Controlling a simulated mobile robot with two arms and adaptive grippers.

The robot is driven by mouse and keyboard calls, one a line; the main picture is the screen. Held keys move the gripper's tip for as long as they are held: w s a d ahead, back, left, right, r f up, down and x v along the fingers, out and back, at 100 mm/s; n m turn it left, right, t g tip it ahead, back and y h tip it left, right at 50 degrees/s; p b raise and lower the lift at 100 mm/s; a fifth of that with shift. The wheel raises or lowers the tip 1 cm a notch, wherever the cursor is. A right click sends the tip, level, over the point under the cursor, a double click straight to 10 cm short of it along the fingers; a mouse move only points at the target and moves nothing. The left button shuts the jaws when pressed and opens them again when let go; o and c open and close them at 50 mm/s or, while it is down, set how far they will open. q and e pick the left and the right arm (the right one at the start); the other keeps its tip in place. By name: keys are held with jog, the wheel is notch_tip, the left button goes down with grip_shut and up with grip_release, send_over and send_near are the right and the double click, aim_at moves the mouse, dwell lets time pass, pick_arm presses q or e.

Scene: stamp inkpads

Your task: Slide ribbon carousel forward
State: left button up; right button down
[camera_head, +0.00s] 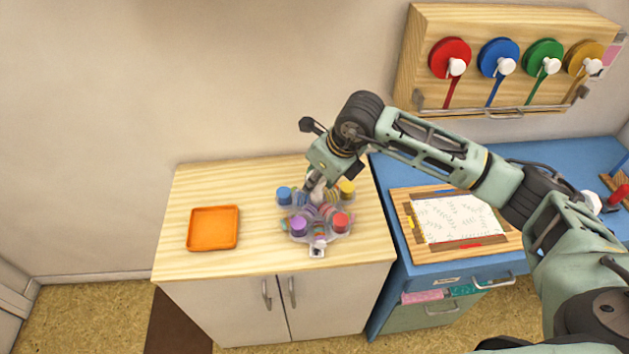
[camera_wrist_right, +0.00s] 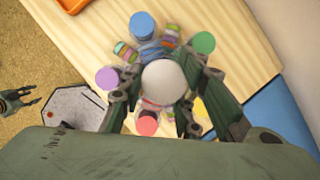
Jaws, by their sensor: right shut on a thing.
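The ribbon carousel (camera_head: 325,238) is a pale, clear lobed tray on the right part of the wooden cabinet top. It carries blue, purple, red and yellow round pots with small coloured rolls between them; a green pot (camera_wrist_right: 203,43) shows in the right wrist view. My right gripper (camera_head: 316,188) reaches down over its middle and is shut on the white round knob (camera_wrist_right: 163,82) at the centre. My arm hides part of the carousel's back. My left gripper (camera_wrist_right: 30,103) shows small at the left of the right wrist view, empty, its fingers apart; the head view does not show it.
An orange tray (camera_head: 213,228) lies to the left on the cabinet top (camera_head: 262,250). Bare wood lies between it and the carousel. A blue desk (camera_head: 548,152) with a framed paper board (camera_head: 458,220) adjoins at right. Ribbon spools hang on a wall rack (camera_head: 419,58).

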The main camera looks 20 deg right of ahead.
jog(key=shift+s+a+f, duration=0.2)
jog(key=shift+s+f, duration=0.2)
jog(key=shift+f, duration=0.05)
jog(key=c, duration=1.4)
grip_release()
jog(key=shift+c, duration=0.2)
jog(key=shift+o, duration=1.1)
jog(key=shift+r, duration=0.15)
jog(key=shift+w+r, duration=0.15)
jog(key=shift+r, duration=0.15)
jog(key=shift+d+r, duration=0.1)
jog(key=shift+r, duration=0.2)
jog(key=v, duration=1.1)
jog(key=shift+d, duration=0.1)
